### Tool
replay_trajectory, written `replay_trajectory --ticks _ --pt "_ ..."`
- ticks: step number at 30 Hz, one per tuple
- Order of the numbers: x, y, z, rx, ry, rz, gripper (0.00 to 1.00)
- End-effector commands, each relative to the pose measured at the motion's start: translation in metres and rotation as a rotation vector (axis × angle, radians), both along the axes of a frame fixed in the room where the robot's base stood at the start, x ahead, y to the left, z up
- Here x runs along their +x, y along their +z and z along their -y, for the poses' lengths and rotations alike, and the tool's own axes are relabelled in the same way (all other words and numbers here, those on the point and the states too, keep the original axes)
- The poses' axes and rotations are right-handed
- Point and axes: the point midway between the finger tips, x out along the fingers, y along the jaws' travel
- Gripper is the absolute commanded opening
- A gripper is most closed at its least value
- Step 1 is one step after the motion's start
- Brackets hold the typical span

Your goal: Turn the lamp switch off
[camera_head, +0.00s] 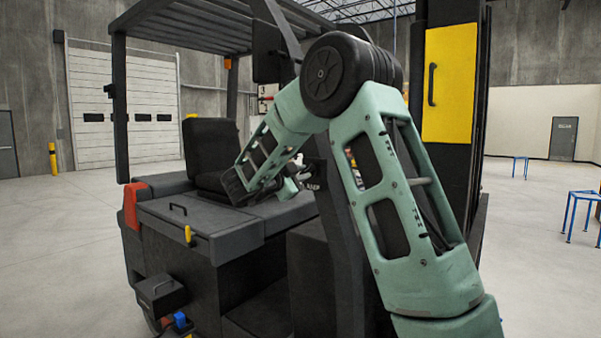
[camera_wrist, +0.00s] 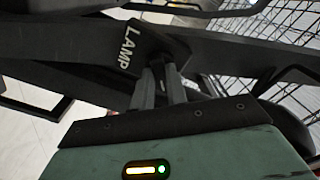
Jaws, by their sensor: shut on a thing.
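The black lamp switch panel (camera_wrist: 126,50) with white LAMP lettering shows in the wrist view, tilted, on a dark frame member of the forklift. My gripper (camera_wrist: 160,68) reaches up to the panel just right of the lettering, its two grey fingers close together and shut on the lamp switch. The switch itself is mostly hidden by the fingertips. In the head view the panel (camera_head: 313,186) is small, on the dark post near the forklift's middle, with my gripper (camera_head: 300,182) at its left side.
The black forklift (camera_head: 180,205) fills the middle of the head view, with its seat (camera_head: 212,150) left of my gripper. A dark post stands close to my arm. A yellow panel (camera_head: 449,85) is at the right. Open floor lies left and right.

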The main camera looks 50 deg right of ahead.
Motion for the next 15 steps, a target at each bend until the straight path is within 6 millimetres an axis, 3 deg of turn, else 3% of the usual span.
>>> replay_trajectory --ticks 15 --pt "-0.0003 0.0026 -0.0008 -0.036 0.001 -0.479 0.00"
